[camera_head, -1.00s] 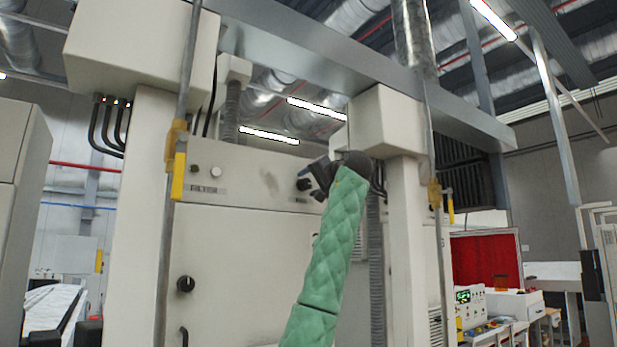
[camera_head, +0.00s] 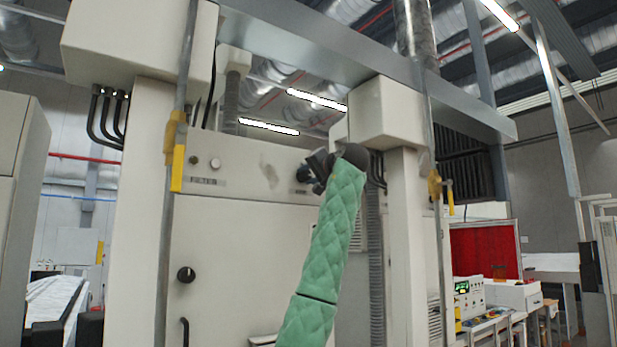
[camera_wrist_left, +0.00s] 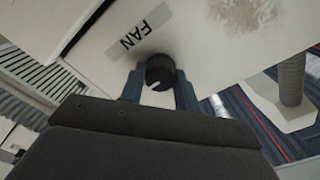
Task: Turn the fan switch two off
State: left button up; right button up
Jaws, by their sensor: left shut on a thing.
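The fan switch is a round black knob (camera_wrist_left: 160,72) beside a grey label reading FAN (camera_wrist_left: 139,31) on a cream panel, seen in the left wrist view. My left gripper (camera_wrist_left: 160,88) has its two blue-grey fingers on either side of the knob and is shut on it. In the head view my left gripper (camera_head: 316,168) is at the upper right of the cream cabinet front (camera_head: 250,175), at the end of the green-sleeved arm, and it hides the knob. My right gripper is not in view.
Vertical metal poles with yellow handles (camera_head: 178,168) stand in front. A control desk (camera_head: 488,318) is at the right.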

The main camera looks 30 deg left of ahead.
pick_arm(q)
jog(key=shift+f+n+b, duration=0.25)
jog(key=shift+n+b, duration=0.6)
jog(key=shift+n, duration=0.05)
jog(key=n+b, duration=0.1)
jog(key=n, duration=0.1)
jog(key=shift+n+b, duration=0.3)
jog(key=shift+r+n+b, duration=0.1)
jog(key=shift+n+b, duration=0.25)
jog(key=shift+n, duration=1.05)
jog(key=shift+n+b, duration=0.3)
jog(key=shift+n, duration=0.6)
jog(key=n, duration=0.3)
jog(key=shift+r+n, duration=0.1)
jog(key=shift+n, duration=2.7)
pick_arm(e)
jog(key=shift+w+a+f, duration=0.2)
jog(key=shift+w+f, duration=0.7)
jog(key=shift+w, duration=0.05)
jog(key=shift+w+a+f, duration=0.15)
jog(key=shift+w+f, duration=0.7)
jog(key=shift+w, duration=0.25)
